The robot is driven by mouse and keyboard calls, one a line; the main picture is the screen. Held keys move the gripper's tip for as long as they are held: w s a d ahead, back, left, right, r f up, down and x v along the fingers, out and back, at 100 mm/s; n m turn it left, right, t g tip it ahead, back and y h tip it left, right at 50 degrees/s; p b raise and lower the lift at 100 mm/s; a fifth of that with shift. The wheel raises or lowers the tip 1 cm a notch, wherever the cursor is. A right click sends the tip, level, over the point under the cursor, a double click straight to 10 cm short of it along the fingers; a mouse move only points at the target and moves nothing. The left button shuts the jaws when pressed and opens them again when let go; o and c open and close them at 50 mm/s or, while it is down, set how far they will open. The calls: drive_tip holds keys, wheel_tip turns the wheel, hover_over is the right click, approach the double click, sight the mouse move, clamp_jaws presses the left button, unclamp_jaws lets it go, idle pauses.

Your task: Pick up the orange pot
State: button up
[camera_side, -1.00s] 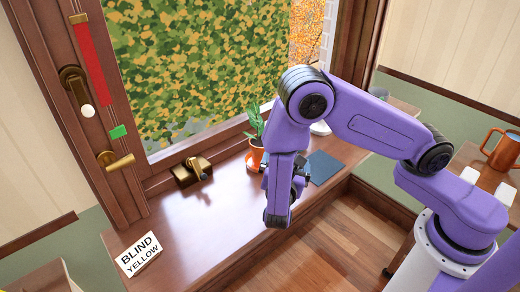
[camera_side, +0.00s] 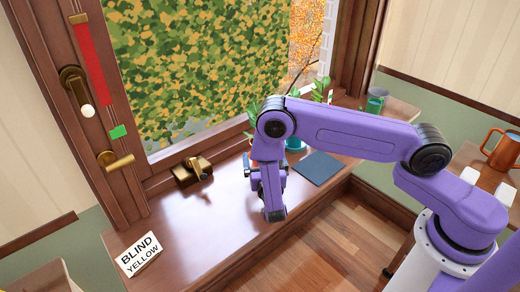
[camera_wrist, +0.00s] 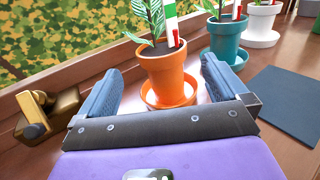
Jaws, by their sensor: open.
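The orange pot (camera_wrist: 165,74) holds a leafy green plant and a red, white and green striped stake. It stands upright on an orange saucer (camera_wrist: 168,98) on the wooden sill. In the side view my wrist hides nearly all of the pot. My gripper (camera_wrist: 160,68) is open, with one blue-grey finger to the left of the pot and one to the right in the wrist view. The pot appears between or just beyond the fingertips. I see no clear contact. In the side view my gripper (camera_side: 250,170) is low over the sill near the window.
A teal pot (camera_wrist: 228,42) with a striped stake stands right of the orange pot, and a white pot (camera_wrist: 262,22) beyond it. A dark blue flat pad (camera_side: 321,167) lies to the right. A brass fitting (camera_side: 192,172) sits left.

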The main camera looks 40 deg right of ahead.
drive_tip(key=shift+x, duration=4.3)
drive_tip(key=c, duration=1.2)
